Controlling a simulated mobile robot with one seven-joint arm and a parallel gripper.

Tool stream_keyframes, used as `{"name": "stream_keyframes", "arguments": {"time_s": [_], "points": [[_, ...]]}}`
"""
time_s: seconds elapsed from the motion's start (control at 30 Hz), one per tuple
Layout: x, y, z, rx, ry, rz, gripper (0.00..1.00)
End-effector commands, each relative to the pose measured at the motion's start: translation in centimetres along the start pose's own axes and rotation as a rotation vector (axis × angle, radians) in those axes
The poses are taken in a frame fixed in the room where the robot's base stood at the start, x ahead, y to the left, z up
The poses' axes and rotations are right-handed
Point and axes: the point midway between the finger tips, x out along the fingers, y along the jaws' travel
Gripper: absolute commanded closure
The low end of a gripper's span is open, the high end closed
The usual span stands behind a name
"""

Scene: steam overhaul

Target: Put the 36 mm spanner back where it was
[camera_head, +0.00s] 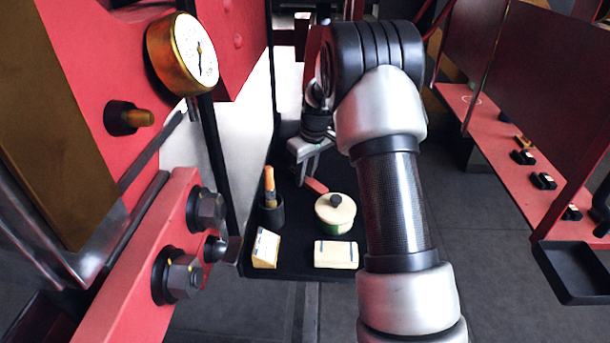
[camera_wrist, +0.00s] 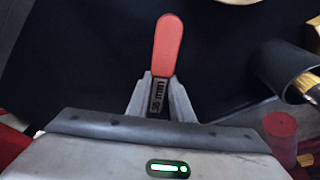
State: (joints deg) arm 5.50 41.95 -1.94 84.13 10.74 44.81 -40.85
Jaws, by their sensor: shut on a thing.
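The spanner (camera_wrist: 168,45) has a rounded red-orange handle and a dark shank with a label ending in "mm"; the number is hard to read. My gripper (camera_wrist: 160,88) is shut on the shank, with the handle sticking out past the fingertips over a dark surface. In the head view, my gripper (camera_head: 305,165) is over the black bench top (camera_head: 290,195), and the red handle (camera_head: 316,186) shows just beyond it. The spanner's other end is hidden by the gripper. I cannot tell whether the spanner touches the bench top.
On the bench top are a lidded cream pot (camera_head: 335,214), a dark cup with a brush (camera_head: 271,210), a cream wedge (camera_head: 266,249) and a cream block (camera_head: 336,255). A red shelf (camera_head: 490,130) with several black holders runs along the right, above a black tray (camera_head: 575,272). Red machinery with large bolts (camera_head: 180,277) stands left.

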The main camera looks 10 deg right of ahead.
Motion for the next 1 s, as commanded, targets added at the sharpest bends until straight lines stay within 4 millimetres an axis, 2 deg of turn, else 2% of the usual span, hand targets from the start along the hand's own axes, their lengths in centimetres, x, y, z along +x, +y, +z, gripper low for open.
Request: {"name": "stream_keyframes", "arguments": {"time_s": [0.5,0.9,0.93,1.0], "points": [[1.8,-0.1,0.7,0.001,-0.009,-0.004,1.0],[2.1,-0.1,0.7,0.001,-0.008,-0.002,1.0],[2.1,-0.1,0.7,0.001,-0.008,-0.001,0.78],[2.1,-0.1,0.7,0.001,-0.008,-0.002,0.66]]}}
